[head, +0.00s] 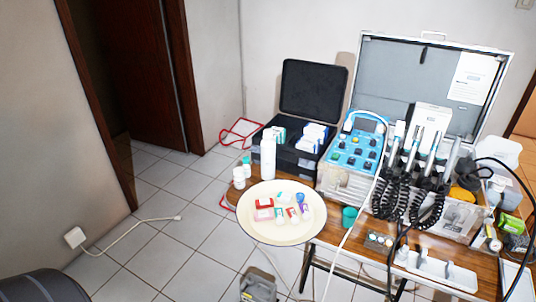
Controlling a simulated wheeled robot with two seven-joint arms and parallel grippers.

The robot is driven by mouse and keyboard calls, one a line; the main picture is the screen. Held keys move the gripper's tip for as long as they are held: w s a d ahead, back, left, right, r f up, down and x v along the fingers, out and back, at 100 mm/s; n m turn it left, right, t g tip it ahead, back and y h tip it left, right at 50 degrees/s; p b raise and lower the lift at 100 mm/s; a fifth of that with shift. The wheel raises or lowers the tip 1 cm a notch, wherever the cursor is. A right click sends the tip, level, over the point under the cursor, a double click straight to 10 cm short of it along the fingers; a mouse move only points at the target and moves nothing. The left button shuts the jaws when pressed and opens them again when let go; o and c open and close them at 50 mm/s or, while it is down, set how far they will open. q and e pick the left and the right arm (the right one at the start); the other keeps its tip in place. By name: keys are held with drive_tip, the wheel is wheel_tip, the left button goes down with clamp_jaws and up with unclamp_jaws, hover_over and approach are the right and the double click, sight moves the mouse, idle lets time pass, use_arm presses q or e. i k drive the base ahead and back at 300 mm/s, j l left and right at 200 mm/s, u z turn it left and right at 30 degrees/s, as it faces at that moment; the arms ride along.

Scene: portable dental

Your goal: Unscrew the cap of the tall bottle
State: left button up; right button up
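A tall white bottle (268,160) stands upright on the wooden table, at the left end of the equipment and just behind the round cream tray (250,228). Its top is white too, and I cannot make out where the cap begins at this size. Two shorter white bottles stand to its left: one (239,179) with a pale top, and one with a green cap (246,161). Neither of my grippers is in view, and nothing is touching the tall bottle.
The tray holds several small tubes and a red-and-white box (264,210). An open black case (296,152) with boxes stands close behind the tall bottle. A blue device (357,150) and handpieces with coiled black cords (415,190) fill the right. Tiled floor (180,215) is open at left.

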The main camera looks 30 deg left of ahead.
sight(268, 146)
drive_tip(key=j+z, duration=0.4)
drive_tip(key=j, duration=2.05)
